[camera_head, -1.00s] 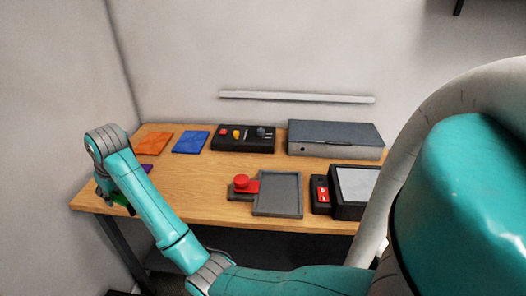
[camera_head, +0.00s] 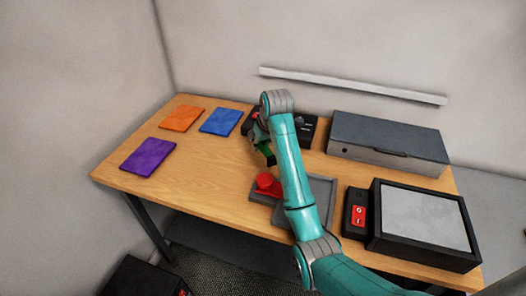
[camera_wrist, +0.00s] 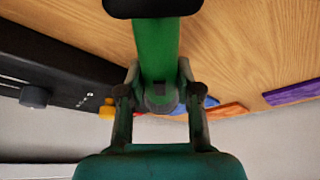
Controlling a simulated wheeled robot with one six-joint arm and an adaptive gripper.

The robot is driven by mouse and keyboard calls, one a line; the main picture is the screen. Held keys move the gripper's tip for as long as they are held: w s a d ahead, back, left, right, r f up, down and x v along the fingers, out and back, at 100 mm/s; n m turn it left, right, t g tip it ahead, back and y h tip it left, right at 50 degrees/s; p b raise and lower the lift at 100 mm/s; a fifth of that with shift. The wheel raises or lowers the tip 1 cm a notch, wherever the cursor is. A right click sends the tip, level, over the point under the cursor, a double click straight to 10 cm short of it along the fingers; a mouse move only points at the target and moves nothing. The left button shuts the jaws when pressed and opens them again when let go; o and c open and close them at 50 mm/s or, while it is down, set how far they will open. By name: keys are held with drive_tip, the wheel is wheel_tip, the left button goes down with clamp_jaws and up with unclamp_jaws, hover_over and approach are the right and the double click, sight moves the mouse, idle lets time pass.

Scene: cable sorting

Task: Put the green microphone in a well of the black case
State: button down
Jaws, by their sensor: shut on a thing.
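The green microphone (camera_head: 267,156) is in my gripper (camera_head: 258,138), above the table near the front of the black case (camera_head: 309,130). In the wrist view the jaws (camera_wrist: 158,82) close around the green handle (camera_wrist: 157,45), and its black end (camera_wrist: 153,6) points away from the palm. In the head view my arm covers the middle of the case. The wrist view shows the case (camera_wrist: 62,68) at left, apart from the microphone, with a grey knob-like piece (camera_wrist: 33,96) and a yellow-orange piece (camera_wrist: 106,109). I cannot make out an empty well.
Orange (camera_head: 181,118), blue (camera_head: 221,121) and purple (camera_head: 148,157) mats lie at left. A red piece (camera_head: 268,183) and a grey tray (camera_head: 322,197) are in front. A grey box (camera_head: 390,140) and a black box with a pale top (camera_head: 424,218) stand at right.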

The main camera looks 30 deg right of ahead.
sight(261, 158)
drive_tip(key=shift+a+f, duration=0.1)
drive_tip(key=shift+f, duration=1.65)
drive_tip(key=shift+f, duration=0.15)
drive_tip(key=c, duration=0.8)
unclamp_jaws()
